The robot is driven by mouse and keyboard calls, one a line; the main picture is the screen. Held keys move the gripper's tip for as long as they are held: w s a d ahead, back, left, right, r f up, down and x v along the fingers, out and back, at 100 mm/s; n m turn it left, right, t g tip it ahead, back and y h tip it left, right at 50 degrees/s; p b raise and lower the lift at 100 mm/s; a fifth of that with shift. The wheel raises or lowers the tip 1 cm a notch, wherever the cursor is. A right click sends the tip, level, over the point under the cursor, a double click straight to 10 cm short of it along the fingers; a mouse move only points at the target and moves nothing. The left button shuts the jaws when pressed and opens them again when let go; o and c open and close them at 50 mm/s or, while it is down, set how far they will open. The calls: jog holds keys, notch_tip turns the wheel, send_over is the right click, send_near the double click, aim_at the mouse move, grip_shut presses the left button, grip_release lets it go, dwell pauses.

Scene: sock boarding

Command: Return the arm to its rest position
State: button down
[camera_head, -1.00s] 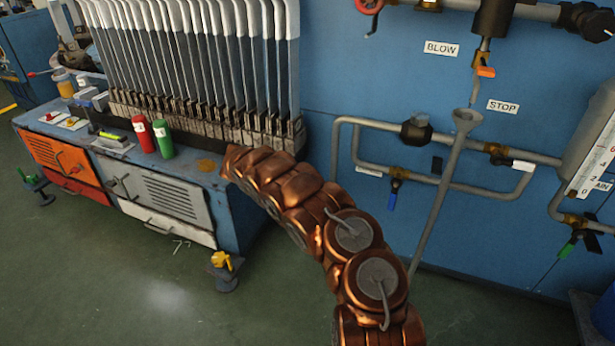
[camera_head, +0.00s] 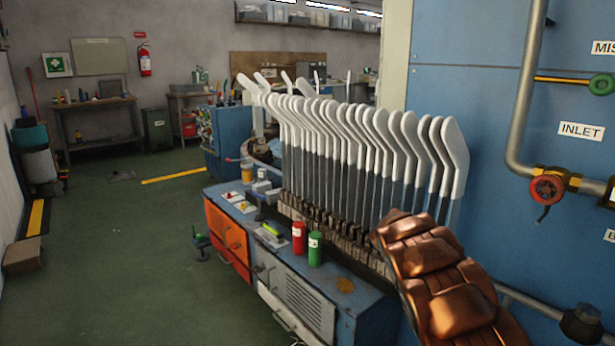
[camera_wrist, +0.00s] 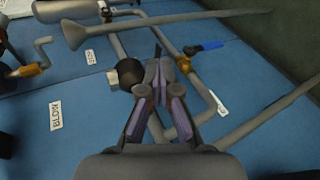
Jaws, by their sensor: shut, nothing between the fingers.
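My gripper (camera_wrist: 164,68) shows in the wrist view with its dark, purple-sided fingers together, shut and empty. It is in front of the blue panel (camera_wrist: 75,100) with grey pipes, and its tips appear apart from them, though the exact distance is hard to tell. My copper-coloured segmented arm fills the lower right of the head view, overlapping the right end of the row of sock forms (camera_head: 378,150). Whether it touches them I cannot tell. My gripper is outside the head view.
A red bottle (camera_head: 298,238) and a green bottle (camera_head: 315,249) stand on the bench. The green floor (camera_head: 130,260) at left is open.

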jog(key=s+a+r+n+t+y+p, duration=0.1)
jog(key=s+a+r+y+p, duration=0.1)
jog(key=s+a+r+p, duration=0.6)
jog(key=s+a+r+n+t+y+p, duration=0.15)
jog(key=s+r+p, duration=0.45)
jog(key=r, duration=0.7)
jog(key=s+a+r+n+t+y+p, duration=0.2)
jog(key=s+a+r+y+p, duration=0.1)
jog(key=s+a+r+p, duration=0.2)
jog(key=s+a+r+n+t+y+p, duration=0.2)
jog(key=s+a+r+p, duration=0.4)
jog(key=s+a+p, duration=0.3)
jog(key=a+n+y, duration=0.1)
jog(key=a, duration=0.3)
jog(key=shift+s, duration=0.25)
jog(key=shift+r, duration=0.1)
